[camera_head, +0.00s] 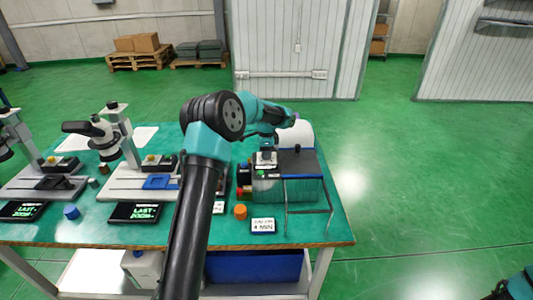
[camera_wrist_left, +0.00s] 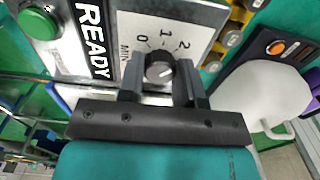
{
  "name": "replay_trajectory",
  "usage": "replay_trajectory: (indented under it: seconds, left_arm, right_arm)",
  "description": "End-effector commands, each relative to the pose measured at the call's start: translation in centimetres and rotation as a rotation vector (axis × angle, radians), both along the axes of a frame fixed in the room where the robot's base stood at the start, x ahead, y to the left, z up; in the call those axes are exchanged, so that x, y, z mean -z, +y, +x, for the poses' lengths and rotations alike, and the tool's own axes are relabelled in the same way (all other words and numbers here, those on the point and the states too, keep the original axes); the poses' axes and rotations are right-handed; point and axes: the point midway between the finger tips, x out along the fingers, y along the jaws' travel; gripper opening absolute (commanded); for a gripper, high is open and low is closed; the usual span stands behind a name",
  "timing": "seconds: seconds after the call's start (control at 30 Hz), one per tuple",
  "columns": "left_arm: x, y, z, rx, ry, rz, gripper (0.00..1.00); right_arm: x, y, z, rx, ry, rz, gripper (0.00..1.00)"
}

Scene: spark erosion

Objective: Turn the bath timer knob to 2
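The bath timer knob (camera_wrist_left: 159,69) is a dark round knob on a pale panel (camera_wrist_left: 205,18) marked MIN, with 0, 1 and 2 around it. Its white mark seems to point right, on the side of the 2, but I cannot read it exactly. My left gripper (camera_wrist_left: 159,82) has one finger on each side of the knob, close against it, and appears shut on it. In the head view my left gripper (camera_head: 266,150) is over the bath unit (camera_head: 288,190), and the knob is hidden there.
A READY display (camera_wrist_left: 92,40) and a green button (camera_wrist_left: 39,23) are beside the dial. A white jug (camera_wrist_left: 265,95) stands close by. A "4 MIN" card (camera_head: 263,226) and orange knob-like piece (camera_head: 240,211) lie in front of the unit.

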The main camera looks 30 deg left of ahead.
Motion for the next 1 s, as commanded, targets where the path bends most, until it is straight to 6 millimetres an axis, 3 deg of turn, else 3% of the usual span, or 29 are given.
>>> replay_trajectory:
  seconds: [0.23,0.63,0.77,1.0]
  left_arm:
    - [0.0,0.0,0.0,0.000,0.000,0.000,0.56]
    - [-0.7,0.0,0.0,-0.001,-0.001,0.001,0.57]
    - [-2.1,0.0,0.1,-0.001,-0.003,0.001,0.57]
    - [-6.3,0.0,0.0,0.000,-0.003,0.001,0.57]
  right_arm:
    - [0.0,0.0,0.0,0.000,0.000,0.000,0.43]
    - [0.0,0.0,0.0,0.000,0.000,0.000,0.43]
    - [0.0,0.0,0.0,0.000,0.000,0.000,0.43]
    - [0.0,0.0,0.0,0.000,0.000,0.000,0.43]
